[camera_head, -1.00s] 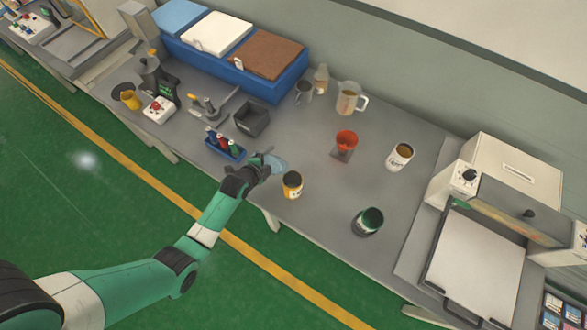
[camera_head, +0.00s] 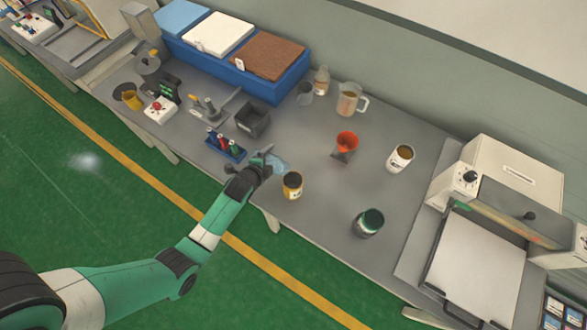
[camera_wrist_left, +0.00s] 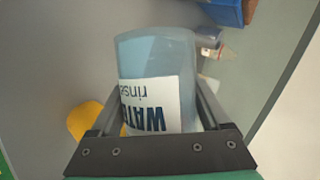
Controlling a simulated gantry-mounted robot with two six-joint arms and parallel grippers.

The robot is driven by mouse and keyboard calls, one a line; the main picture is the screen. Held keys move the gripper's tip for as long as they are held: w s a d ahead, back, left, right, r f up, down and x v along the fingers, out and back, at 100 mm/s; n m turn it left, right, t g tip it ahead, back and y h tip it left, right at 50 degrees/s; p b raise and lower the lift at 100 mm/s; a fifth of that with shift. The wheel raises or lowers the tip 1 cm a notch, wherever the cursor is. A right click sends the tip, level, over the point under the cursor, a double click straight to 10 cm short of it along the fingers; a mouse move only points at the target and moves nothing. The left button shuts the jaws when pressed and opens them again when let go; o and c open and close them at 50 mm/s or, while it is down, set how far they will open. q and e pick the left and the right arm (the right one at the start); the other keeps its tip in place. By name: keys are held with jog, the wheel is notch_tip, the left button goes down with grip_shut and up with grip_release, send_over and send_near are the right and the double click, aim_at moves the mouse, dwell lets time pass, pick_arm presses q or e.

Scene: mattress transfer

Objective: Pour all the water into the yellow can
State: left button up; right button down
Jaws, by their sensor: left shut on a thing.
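My left gripper (camera_head: 264,166) is shut on a clear, bluish water cup (camera_head: 279,162). In the left wrist view the cup (camera_wrist_left: 157,58) sits between the two fingers, with a white label reading "WATER rinse" upside down. How far it is tilted and how much water it holds are hard to tell. The yellow can (camera_head: 292,186), with a dark rim and a partly white label, stands upright on the bench just right of and nearer than the cup. In the left wrist view a yellow piece of it (camera_wrist_left: 84,119) shows left of the cup. My right gripper is not in view.
A blue rack of bottles (camera_head: 225,147) stands close left of the gripper, with a dark bin (camera_head: 252,120) behind it.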

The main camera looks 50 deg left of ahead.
aim_at(270, 154)
pick_arm(q)
jog(key=shift+r, duration=0.25)
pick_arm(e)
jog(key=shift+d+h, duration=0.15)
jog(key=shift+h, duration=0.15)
pick_arm(q)
jog(key=shift+w+d+r+m+y, duration=0.1)
jog(key=shift+d+r+m+y, duration=0.15)
jog(key=shift+r+m+y, duration=0.45)
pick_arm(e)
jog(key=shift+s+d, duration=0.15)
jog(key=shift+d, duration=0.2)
pick_arm(q)
jog(key=shift+m+y+b, duration=0.3)
jog(key=shift+y+b, duration=0.5)
jog(key=shift+b, duration=0.05)
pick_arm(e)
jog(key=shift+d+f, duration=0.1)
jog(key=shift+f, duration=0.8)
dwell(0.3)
pick_arm(q)
jog(key=shift+d+r+m+y, duration=0.1)
jog(key=shift+r+m+y, duration=0.4)
jog(key=shift+r+y, duration=0.3)
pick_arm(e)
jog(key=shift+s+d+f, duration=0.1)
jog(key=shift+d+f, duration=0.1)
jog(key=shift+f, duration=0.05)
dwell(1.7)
